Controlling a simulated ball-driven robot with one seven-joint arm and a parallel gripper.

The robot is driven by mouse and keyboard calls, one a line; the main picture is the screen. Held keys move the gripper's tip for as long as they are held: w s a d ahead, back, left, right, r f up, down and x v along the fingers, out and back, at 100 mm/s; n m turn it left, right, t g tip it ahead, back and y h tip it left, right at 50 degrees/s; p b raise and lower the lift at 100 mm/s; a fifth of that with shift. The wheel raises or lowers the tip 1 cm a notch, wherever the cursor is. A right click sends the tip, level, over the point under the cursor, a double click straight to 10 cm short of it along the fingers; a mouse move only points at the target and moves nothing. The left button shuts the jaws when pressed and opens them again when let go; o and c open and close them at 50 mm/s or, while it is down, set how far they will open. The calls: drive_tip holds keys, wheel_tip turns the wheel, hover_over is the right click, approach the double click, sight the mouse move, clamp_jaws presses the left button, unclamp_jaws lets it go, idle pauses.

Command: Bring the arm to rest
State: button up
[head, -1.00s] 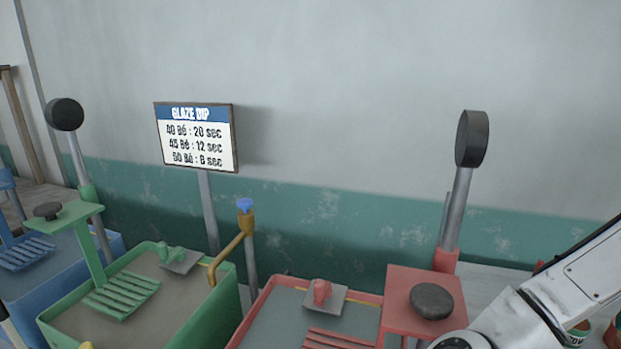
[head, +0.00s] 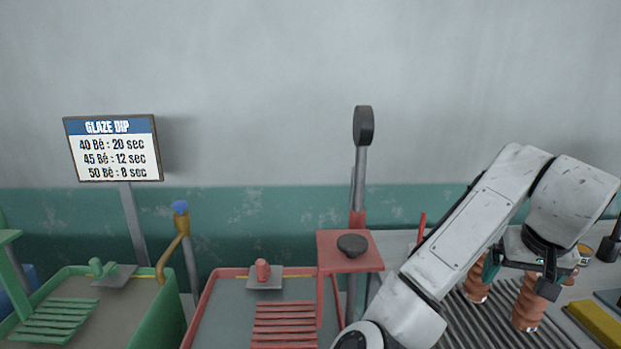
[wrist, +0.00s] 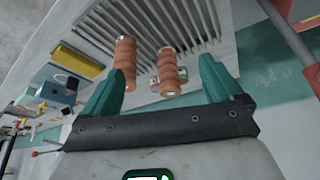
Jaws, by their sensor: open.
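My arm reaches over the bench from the lower middle of the head view, bent at the elbow with its wrist turned down. My gripper (head: 517,277) hangs over the slatted rack at the right. Its dark green fingers are spread apart in the wrist view (wrist: 160,85), and nothing is gripped between them. Two orange-brown ridged cylinders show by the fingers, a left one (head: 477,288) and a right one (head: 528,305). In the wrist view they appear between the fingers, beyond the tips; I cannot tell the exact gap.
The slatted rack (head: 462,322) and a yellow block (head: 596,322) are on the bench. A red tank (head: 205,318) with a red stand (head: 330,262) and upright post (head: 359,180) is left of my arm. A green tank (head: 172,322) and sign (head: 113,150) stand further left.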

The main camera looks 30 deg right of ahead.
drive_tip(key=w+a+f+n+t+h, duration=0.2)
drive_tip(key=w+a+f+n+h, duration=0.1)
drive_tip(key=w+a+f+n, duration=0.5)
drive_tip(key=s+a+f+n+t+y, duration=0.1)
drive_tip(key=s+a+f+y, duration=0.15)
drive_tip(key=a+f, duration=0.9)
drive_tip(key=s+a+f+n+y, duration=0.2)
drive_tip(key=s+a+f+y, duration=0.25)
drive_tip(key=a+f, duration=0.45)
drive_tip(key=s+f+g, duration=0.4)
drive_tip(key=s, duration=0.5)
drive_tip(key=shift+m, duration=0.3)
drive_tip(key=shift+s, duration=0.1)
